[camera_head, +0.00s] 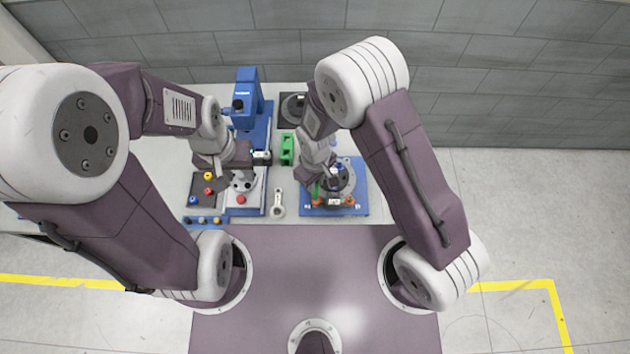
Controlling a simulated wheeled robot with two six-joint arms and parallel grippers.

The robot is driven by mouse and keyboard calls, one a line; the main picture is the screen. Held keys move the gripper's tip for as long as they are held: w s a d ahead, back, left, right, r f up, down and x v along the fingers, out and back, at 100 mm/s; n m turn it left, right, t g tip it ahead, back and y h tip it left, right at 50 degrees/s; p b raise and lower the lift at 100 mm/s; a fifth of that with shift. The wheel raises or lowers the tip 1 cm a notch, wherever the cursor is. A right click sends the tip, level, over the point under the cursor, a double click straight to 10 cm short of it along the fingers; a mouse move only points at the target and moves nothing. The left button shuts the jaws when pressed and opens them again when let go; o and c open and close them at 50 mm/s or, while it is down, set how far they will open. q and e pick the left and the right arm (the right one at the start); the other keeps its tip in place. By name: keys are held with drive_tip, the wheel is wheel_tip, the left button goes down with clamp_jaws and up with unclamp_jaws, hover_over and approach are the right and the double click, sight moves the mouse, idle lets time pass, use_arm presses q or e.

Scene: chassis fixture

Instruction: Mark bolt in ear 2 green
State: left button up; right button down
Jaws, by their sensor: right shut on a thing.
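A blue fixture plate (361,186) lies at the right of the work area, with a dark round part (347,182) on it. Small orange pieces (349,200) sit along its front edge, near white labels too small to read. My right gripper (320,190) is low over the left part of this fixture, shut on a thin green item that looks like a marker (317,190). The tip, the bolt in ear 2 and any contact are too small or hidden to tell. My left gripper (242,176) is over the grey unit at the left; its jaw opening cannot be made out.
A dark panel (203,190) with yellow, red and blue knobs lies at the left. A blue press-like machine (248,92) stands at the back. A green block (287,148) and a light grey link (278,204) lie between the arms. A grey wall closes the back.

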drive_tip(key=shift+d+f, duration=0.1)
drive_tip(key=shift+d, duration=0.4)
drive_tip(key=shift+s+a, duration=0.1)
drive_tip(key=shift+a, duration=0.15)
idle(0.5)
drive_tip(key=shift+a, duration=0.2)
wheel_tip(320, 180, up, 6)
drive_tip(key=p, duration=0.5)
idle(0.6)
